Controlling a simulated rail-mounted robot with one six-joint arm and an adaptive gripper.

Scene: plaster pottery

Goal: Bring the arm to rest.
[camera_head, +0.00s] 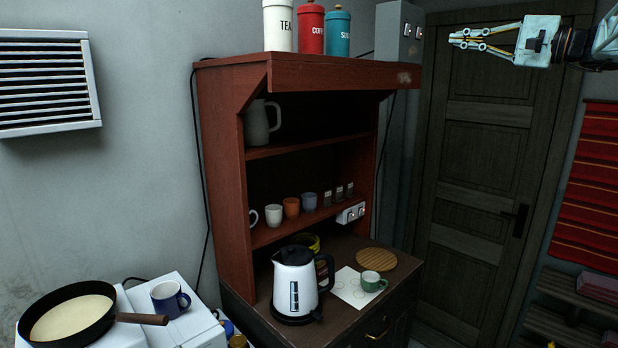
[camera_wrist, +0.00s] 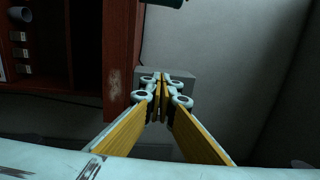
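My gripper (camera_head: 456,39) is at the upper right in the head view, held high in front of the dark door and pointing left toward the red cabinet. Its fingers come together at the tips in the wrist view (camera_wrist: 162,80), with nothing seen between them. It looks shut and empty, and it touches nothing that I can see.
The red cabinet (camera_head: 232,130) holds cups and a pitcher, with canisters (camera_head: 311,28) on top. A kettle (camera_head: 295,284) and a green cup (camera_head: 372,281) stand on its counter. A pan (camera_head: 68,313) and a blue mug (camera_head: 168,300) are at the lower left.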

